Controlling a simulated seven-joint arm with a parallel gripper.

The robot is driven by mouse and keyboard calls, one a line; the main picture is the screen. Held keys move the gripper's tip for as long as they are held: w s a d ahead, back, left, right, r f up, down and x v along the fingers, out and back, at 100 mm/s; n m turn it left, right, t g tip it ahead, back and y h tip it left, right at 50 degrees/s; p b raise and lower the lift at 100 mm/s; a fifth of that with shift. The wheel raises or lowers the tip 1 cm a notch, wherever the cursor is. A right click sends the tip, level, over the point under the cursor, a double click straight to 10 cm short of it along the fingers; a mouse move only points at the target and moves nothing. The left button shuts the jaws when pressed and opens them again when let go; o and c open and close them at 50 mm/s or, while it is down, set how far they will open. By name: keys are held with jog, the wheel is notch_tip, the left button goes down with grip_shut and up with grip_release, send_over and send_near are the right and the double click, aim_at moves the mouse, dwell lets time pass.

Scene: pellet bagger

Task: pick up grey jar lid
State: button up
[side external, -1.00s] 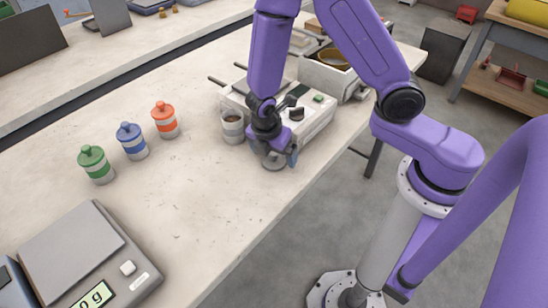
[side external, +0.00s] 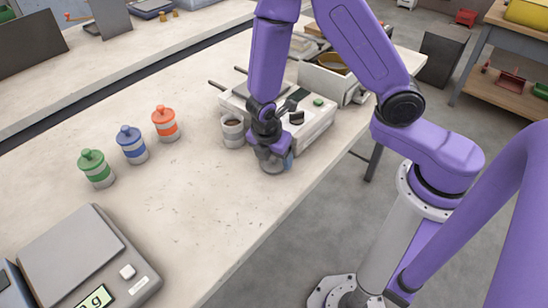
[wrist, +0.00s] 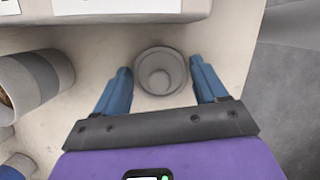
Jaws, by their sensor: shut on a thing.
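The grey jar lid (wrist: 160,72) is round with a raised knob in its middle. In the wrist view it sits between the two blue fingers of my gripper (wrist: 161,80), which is shut on it. In the side external view the lid (side external: 272,168) shows below my gripper (side external: 275,160), at or just above the bench top. The fingers partly hide it there. An open grey-and-white jar (side external: 232,131) with brown contents stands just left of my gripper. The jar also shows at the left of the wrist view (wrist: 38,78).
A pale machine (side external: 312,125) stands close behind my gripper. Green (side external: 96,168), blue (side external: 132,145) and orange (side external: 165,124) lidded jars stand to the left. A scale (side external: 85,255) is at the front left. The bench between is clear; its edge lies right of the lid.

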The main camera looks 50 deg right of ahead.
jog(key=shift+r, duration=0.55)
notch_tip(320, 180, up, 2)
jog(key=shift+r, duration=0.1)
jog(key=shift+s+d+r, duration=1.5)
jog(key=shift+s+r, duration=3.25)
jog(key=shift+s, duration=1.9)
notch_tip(320, 180, up, 2)
jog(key=m+g, duration=0.1)
jog(key=m, duration=0.3)
send_over(265, 168)
jog(key=w+d+m+g, duration=0.1)
jog(key=w+d+m, duration=0.2)
jog(key=w, duration=1.1)
notch_tip(265, 168, down, 6)
jog(key=shift+f, duration=0.15)
jog(key=shift+f, duration=0.2)
